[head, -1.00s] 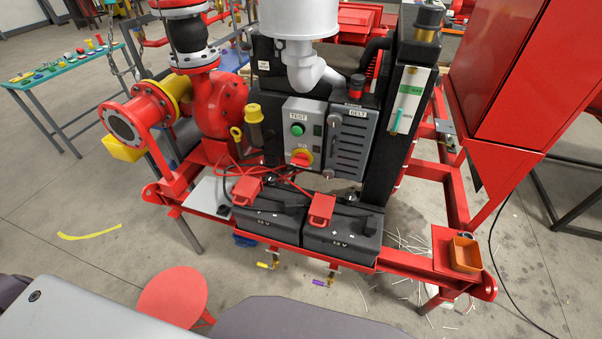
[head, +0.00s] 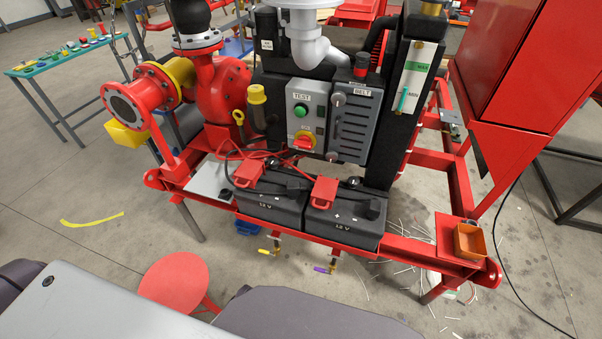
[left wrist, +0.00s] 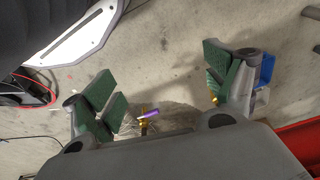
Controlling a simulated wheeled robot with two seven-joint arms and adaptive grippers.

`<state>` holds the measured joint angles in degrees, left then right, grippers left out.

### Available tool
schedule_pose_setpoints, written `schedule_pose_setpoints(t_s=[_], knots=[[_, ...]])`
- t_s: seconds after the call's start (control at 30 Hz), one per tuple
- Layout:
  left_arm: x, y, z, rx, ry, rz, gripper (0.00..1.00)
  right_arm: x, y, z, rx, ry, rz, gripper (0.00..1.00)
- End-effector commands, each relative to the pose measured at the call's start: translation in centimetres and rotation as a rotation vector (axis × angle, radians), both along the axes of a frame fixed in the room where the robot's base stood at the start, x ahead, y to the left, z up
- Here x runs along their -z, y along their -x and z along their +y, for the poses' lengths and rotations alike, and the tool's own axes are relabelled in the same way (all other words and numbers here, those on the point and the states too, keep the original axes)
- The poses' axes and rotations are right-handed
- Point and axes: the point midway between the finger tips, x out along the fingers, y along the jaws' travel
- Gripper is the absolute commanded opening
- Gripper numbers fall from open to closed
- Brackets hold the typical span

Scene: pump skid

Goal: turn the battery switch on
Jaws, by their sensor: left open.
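A red rotary switch knob (head: 303,141) on a yellow plate sits low on the grey control panel (head: 315,113). A green TEST button (head: 300,111) is above it. The small lettering by the knob is too blurred to read, and I cannot tell its position surely. My left gripper (left wrist: 160,76) shows in the left wrist view, with its green-padded fingers spread wide and nothing between them. Below it are the floor and a small purple-handled valve (left wrist: 148,114). The switch is not in that view. Neither gripper shows in the head view.
Two black 12 V batteries (head: 272,206) with red terminal covers and red cables stand below the panel. The BELT guard (head: 356,125) is right of it. A yellow-capped pipe (head: 257,96) stands left. A red round stool (head: 174,281) stands in front of the skid.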

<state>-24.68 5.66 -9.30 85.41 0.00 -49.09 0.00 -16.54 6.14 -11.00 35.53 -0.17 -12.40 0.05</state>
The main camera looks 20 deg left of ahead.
Motion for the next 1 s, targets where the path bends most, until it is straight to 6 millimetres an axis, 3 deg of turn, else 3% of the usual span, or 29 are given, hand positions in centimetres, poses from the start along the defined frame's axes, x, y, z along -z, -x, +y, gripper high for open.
schedule_pose_setpoints(t_s=[0.5,1.0], knots=[[-9.6,-4.8,-0.6,-0.011,0.004,-0.057,0.86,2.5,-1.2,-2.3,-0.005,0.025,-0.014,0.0],[-19.5,-8.8,-0.1,-0.056,-0.002,-0.203,0.86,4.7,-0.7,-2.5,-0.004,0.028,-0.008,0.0]])
